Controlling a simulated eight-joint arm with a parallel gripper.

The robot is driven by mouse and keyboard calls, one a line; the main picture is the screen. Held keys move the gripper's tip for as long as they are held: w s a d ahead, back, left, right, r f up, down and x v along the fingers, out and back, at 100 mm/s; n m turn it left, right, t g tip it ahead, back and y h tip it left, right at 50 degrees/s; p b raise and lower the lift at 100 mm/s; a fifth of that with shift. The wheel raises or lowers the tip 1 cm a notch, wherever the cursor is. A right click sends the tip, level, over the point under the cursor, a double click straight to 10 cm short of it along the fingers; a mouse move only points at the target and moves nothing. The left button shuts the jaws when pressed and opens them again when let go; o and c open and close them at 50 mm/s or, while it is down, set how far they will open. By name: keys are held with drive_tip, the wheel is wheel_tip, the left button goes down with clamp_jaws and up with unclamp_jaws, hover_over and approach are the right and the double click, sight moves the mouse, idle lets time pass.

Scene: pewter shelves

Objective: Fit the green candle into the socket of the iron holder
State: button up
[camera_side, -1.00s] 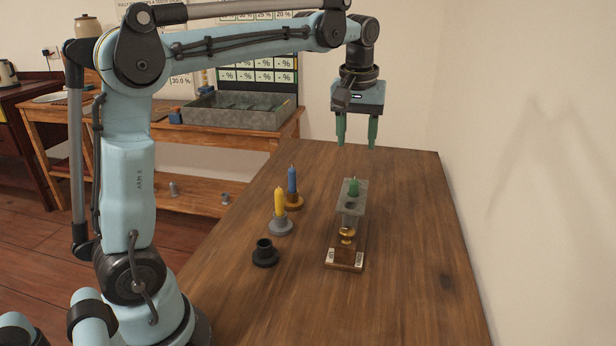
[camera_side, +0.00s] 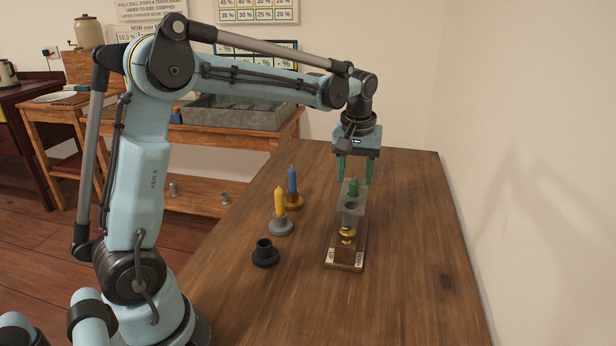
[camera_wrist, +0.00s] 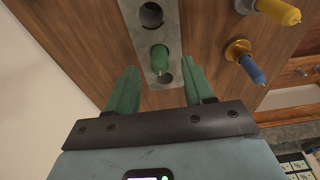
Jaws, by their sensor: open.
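The green candle (camera_side: 353,187) stands upright in a grey metal rack (camera_side: 350,219) with round holes. In the wrist view the candle (camera_wrist: 160,58) is in the rack's middle visible hole, with an empty hole on each side. My gripper (camera_side: 355,183) is open above the rack, its green fingers at about the height of the candle's top. In the wrist view my gripper (camera_wrist: 155,90) has one finger to each side, and the candle shows ahead between them, untouched. The black iron holder (camera_side: 264,253) stands at the table's front left with its socket empty. It is not in the wrist view.
A yellow candle (camera_side: 279,203) stands in a grey holder, and a blue candle (camera_side: 292,181) in a brass holder, left of the rack. A brass knob (camera_side: 347,236) is at the rack's near end. The table's right side is clear.

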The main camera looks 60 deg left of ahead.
drive_tip(key=shift+w+a+f, duration=0.15)
drive_tip(key=shift+f, duration=1.25)
clamp_jaws()
drive_tip(key=shift+r, duration=0.1)
